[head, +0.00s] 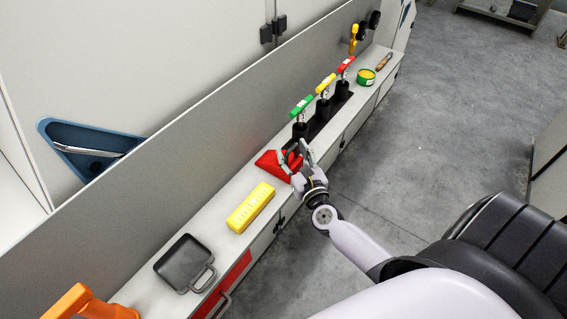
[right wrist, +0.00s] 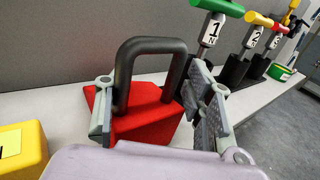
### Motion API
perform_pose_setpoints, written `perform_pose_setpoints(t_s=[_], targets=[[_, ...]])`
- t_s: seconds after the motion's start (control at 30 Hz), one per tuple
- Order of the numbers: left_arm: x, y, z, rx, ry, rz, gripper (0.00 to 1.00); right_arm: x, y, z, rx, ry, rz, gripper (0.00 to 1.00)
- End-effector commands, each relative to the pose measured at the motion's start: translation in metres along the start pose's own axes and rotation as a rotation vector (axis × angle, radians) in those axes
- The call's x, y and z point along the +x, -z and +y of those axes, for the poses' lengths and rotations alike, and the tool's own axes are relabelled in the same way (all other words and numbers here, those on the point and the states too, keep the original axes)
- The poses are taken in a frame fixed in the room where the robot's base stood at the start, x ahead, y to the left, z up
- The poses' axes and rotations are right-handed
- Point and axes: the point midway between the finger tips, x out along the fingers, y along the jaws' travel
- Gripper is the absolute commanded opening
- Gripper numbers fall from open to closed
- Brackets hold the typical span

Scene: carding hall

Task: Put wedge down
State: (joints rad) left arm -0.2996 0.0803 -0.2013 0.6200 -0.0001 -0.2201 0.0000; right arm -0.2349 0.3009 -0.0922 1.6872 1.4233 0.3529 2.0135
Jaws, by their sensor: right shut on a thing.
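The red wedge (head: 268,165) with a black loop handle (right wrist: 150,48) is at the narrow light grey ledge, between the yellow block and the row of levers. Its red body (right wrist: 150,122) fills the middle of the right wrist view. My right gripper (head: 292,158) is shut on the wedge, with one finger on each side of it in the right wrist view. The wedge is at or just above the ledge top; I cannot tell whether it touches. My left gripper is not in view.
A yellow block (head: 250,207) and a dark square pan (head: 184,262) lie on the ledge to the left. Levers with green (head: 302,106), yellow (head: 326,83) and red (head: 346,64) handles stand to the right, before a green tin (head: 366,76). A grey panel (head: 200,140) rises behind.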

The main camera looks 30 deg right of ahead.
Motion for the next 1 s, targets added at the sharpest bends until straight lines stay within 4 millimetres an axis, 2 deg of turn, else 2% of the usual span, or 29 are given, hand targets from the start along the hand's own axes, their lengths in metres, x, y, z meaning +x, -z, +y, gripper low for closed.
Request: perform_pose_setpoints(t_s=[0.07,0.47,0.67,0.87,1.0], targets=[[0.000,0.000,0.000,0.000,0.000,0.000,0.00,0.000,0.000,0.001,0.002,-0.002,0.000,0.28],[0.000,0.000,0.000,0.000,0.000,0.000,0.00,0.000,-0.002,0.001,0.003,-0.002,-0.003,0.01],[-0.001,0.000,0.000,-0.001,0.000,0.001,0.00,0.000,-0.004,0.001,0.003,-0.001,-0.002,0.00],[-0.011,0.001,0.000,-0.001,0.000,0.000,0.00,0.001,-0.021,0.000,0.005,0.001,-0.003,0.00],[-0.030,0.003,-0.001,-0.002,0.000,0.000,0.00,0.000,-0.051,0.001,0.006,0.001,-0.004,0.00]])
